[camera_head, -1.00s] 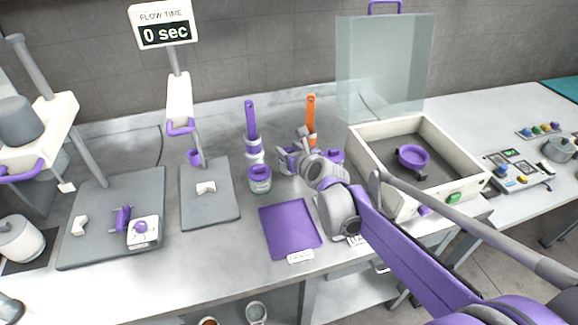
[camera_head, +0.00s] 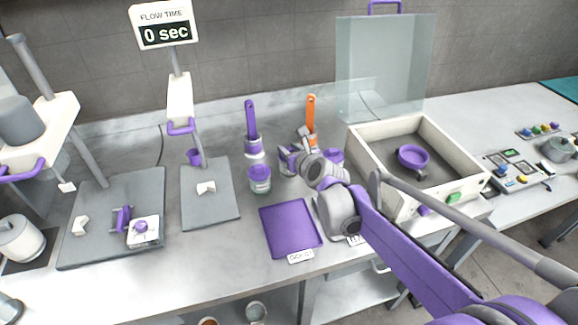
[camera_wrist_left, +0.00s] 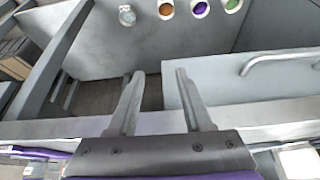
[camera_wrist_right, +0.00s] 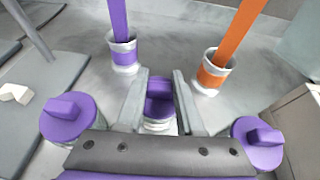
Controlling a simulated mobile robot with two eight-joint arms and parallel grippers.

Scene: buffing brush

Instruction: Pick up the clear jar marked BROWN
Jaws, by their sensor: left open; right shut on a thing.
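Three jars with purple lids show in the right wrist view: a left jar (camera_wrist_right: 68,118), a middle jar (camera_wrist_right: 159,95) and a right jar (camera_wrist_right: 260,145). My right gripper (camera_wrist_right: 160,78) is shut on the middle jar, with a finger on each side of it. In the head view my right gripper (camera_head: 297,152) hides much of this jar; the left jar (camera_head: 259,178) and right jar (camera_head: 333,157) stand beside it. No jar marking is readable, so I cannot tell which is BROWN. My left gripper (camera_wrist_left: 158,75) is open and empty, away from the jars.
A purple brush (camera_head: 251,120) and an orange brush (camera_head: 311,115) stand in holders behind the jars. A purple mat (camera_head: 290,228) lies in front. An open-lidded white box (camera_head: 385,192) is close on the right. A grey plate (camera_head: 222,212) lies on the left.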

